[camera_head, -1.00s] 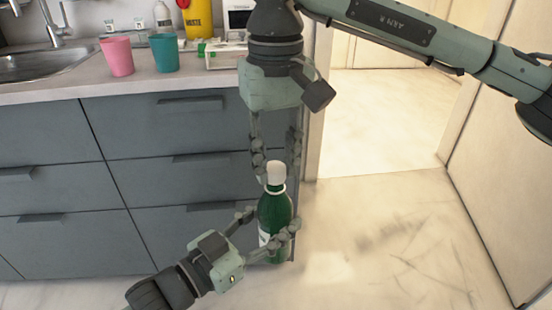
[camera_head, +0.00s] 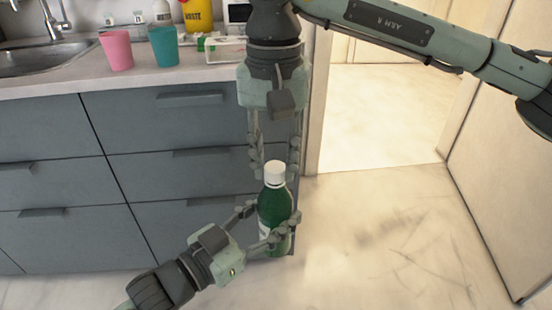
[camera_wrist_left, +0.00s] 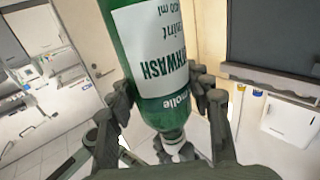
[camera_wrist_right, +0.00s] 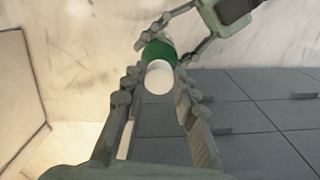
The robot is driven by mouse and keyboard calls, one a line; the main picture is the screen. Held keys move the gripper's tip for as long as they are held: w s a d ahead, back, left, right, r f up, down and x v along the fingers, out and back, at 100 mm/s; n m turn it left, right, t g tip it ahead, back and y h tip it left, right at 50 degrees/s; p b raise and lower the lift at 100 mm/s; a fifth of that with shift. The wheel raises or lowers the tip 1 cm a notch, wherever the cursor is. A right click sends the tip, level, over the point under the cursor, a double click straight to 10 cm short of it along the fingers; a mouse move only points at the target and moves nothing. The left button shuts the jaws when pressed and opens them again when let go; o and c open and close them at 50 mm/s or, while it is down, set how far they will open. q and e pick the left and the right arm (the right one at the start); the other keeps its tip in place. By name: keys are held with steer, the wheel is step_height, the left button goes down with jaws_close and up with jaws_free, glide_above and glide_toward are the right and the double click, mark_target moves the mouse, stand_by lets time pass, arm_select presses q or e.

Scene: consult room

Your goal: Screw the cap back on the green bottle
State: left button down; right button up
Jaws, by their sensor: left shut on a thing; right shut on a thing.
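The green bottle (camera_head: 273,208) with a white label is upright in the head view, held in the air in front of the drawers. My left gripper (camera_head: 272,225) is shut on its body from the lower left. The white cap (camera_head: 274,174) sits at the bottle's top, in line with it, close to the shoulder. My right gripper (camera_head: 275,168) points down from above, with its fingertips on either side of the cap, shut on it. The right wrist view shows the cap (camera_wrist_right: 159,77) between the fingers, with green bottle (camera_wrist_right: 158,52) behind. Threads are hidden.
The counter (camera_head: 120,84) holds a pink cup (camera_head: 117,50), a teal cup (camera_head: 163,49), a yellow container (camera_head: 197,18) and a white tray (camera_head: 225,52). Grey drawers (camera_head: 90,180) stand behind the bottle. Floor (camera_head: 390,230) at right is clear.

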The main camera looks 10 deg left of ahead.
steer(key=m, duration=0.8)
steer(key=shift+w+a, duration=0.1)
steer(key=shift+a, duration=0.05)
steer(key=m, duration=0.4)
steer(key=shift+a+m, duration=0.1)
steer(key=shift+m, duration=0.3)
steer(key=m, duration=0.5)
steer(key=shift+w, duration=0.2)
steer(key=m, duration=0.5)
steer(key=shift+w, duration=0.1)
steer(key=m, duration=0.5)
steer(key=shift+w, duration=0.1)
steer(key=m, duration=0.7)
steer(key=shift+d+f+m, duration=0.1)
steer(key=shift+d+m, duration=0.15)
steer(key=shift+m, duration=0.15)
steer(key=m, duration=0.7)
steer(key=shift+d, duration=0.15)
steer(key=m, duration=0.5)
steer(key=shift+m, duration=0.3)
steer(key=o, duration=0.7)
steer(key=shift+o, duration=0.2)
step_height(320, 180, up, 12)
